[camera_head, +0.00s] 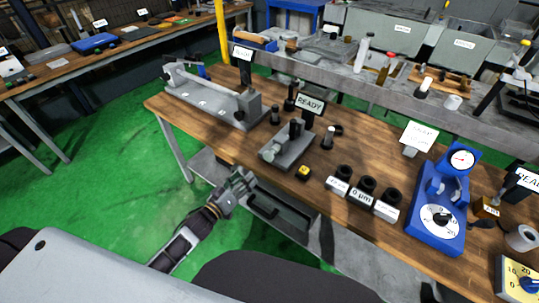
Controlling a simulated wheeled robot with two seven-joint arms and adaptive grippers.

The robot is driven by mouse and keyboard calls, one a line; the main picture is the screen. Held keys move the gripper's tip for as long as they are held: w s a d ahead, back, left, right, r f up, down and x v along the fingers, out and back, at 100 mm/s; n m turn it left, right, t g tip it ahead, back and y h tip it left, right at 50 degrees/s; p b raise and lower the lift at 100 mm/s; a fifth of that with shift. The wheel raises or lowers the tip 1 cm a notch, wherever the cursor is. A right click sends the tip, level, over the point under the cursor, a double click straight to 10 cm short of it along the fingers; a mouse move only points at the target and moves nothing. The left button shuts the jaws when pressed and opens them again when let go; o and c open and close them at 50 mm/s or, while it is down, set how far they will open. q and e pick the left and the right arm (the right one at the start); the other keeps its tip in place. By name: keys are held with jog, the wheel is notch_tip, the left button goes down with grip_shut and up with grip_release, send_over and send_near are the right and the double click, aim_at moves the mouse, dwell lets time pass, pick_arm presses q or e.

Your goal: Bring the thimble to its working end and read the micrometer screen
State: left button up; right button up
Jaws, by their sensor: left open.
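A grey bench fixture (285,150) with dark upright parts stands near the front edge of the wooden table, in the middle of the head view. A small screen reading READY (310,104) stands behind it. I cannot make out the thimble at this size. A second screen reading READY (527,178) is partly cut off at the right edge. My left gripper (243,180) is open and empty, in front of the table edge, below and left of the grey fixture, apart from it. My right gripper is not in view.
The wooden table (400,242) also bears a yellow-topped button (304,172), several black rings on labelled blocks (362,196), a blue dial gauge stand (437,215) and a long grey fixture (212,103). A drawer unit (285,215) is under the table. Green floor is clear at left.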

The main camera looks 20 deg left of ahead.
aim_at(266, 158)
pick_arm(q)
jog(key=shift+s+d+r+n+h, duration=0.15)
jog(key=shift+r+n+h, duration=0.1)
jog(key=shift+n, duration=0.8)
jog(key=shift+d+r+n+h, duration=0.15)
jog(key=shift+r+n, duration=0.05)
jog(key=shift+n, duration=0.85)
jog(key=shift+p+x, duration=0.45)
jog(key=shift+x, duration=6.5)
jog(key=shift+a+r, duration=0.1)
jog(key=shift+r, duration=0.05)
jog(key=shift+c, duration=0.4)
jog(key=c, duration=0.9)
jog(key=shift+c, duration=0.2)
